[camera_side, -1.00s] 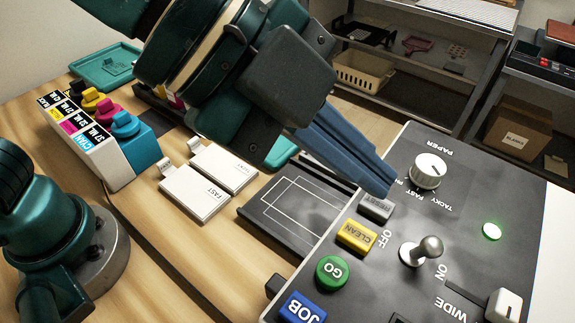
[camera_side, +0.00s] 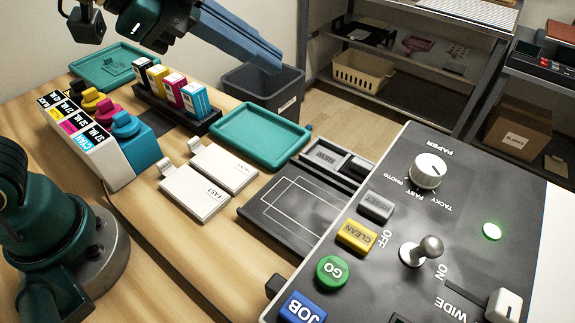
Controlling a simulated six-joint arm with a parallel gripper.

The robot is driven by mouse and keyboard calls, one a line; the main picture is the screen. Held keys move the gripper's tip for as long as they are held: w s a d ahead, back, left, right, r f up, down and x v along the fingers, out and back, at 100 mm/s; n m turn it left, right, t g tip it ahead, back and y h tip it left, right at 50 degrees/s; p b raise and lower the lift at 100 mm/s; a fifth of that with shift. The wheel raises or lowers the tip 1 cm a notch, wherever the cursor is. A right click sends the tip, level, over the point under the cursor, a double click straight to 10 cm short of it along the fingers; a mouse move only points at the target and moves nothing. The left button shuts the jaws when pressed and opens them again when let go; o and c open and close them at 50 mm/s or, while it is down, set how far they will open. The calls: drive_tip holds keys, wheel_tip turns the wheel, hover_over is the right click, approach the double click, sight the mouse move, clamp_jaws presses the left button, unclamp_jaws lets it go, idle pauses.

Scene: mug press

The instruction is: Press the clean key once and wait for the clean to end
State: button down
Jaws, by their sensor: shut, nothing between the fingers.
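The yellow clean key (camera_side: 357,237) is on the dark control panel (camera_side: 385,275), between the grey reset key (camera_side: 376,207) and the green GO key (camera_side: 332,272). Nothing touches it. A round lamp (camera_side: 492,231) at the right of the panel glows green. My gripper (camera_side: 272,62) is shut and empty. Its blue fingers are raised at the top of the picture, well apart from the panel, in front of the dark bin.
A lever switch (camera_side: 428,247), a paper knob (camera_side: 427,171) and a blue JOB key (camera_side: 303,308) also stand on the panel. Left of it lie an empty teal tray (camera_side: 262,136), white cards (camera_side: 195,197) and several ink cartridges (camera_side: 172,90). A grey bin (camera_side: 265,86) stands behind.

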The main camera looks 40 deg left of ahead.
drive_tip(key=s+a+f+n+g+y, duration=0.2)
drive_tip(key=s+a+f+n+y, duration=0.2)
drive_tip(key=s+a+f+n, duration=0.5)
drive_tip(key=a+n, duration=0.3)
drive_tip(key=n, duration=0.1)
drive_tip(key=shift+s+a+f+g+y, duration=0.15)
drive_tip(key=shift+s+a+g+y, duration=0.15)
drive_tip(key=shift+s+a+g, duration=0.1)
drive_tip(key=shift+w, duration=0.1)
drive_tip(key=w+d+r+m+g+h, duration=0.2)
drive_tip(key=d+r+m+h, duration=0.2)
drive_tip(key=d+m, duration=0.4)
drive_tip(key=w+d+r+m+g+h, duration=0.3)
drive_tip(key=d+r+m+h, duration=0.2)
drive_tip(key=d+r+m, duration=0.2)
drive_tip(key=shift+d+r+m+g, duration=0.3)
drive_tip(key=shift+d+m, duration=1)
drive_tip(key=shift+d, duration=1.1)
drive_tip(key=shift+f, duration=0.1)
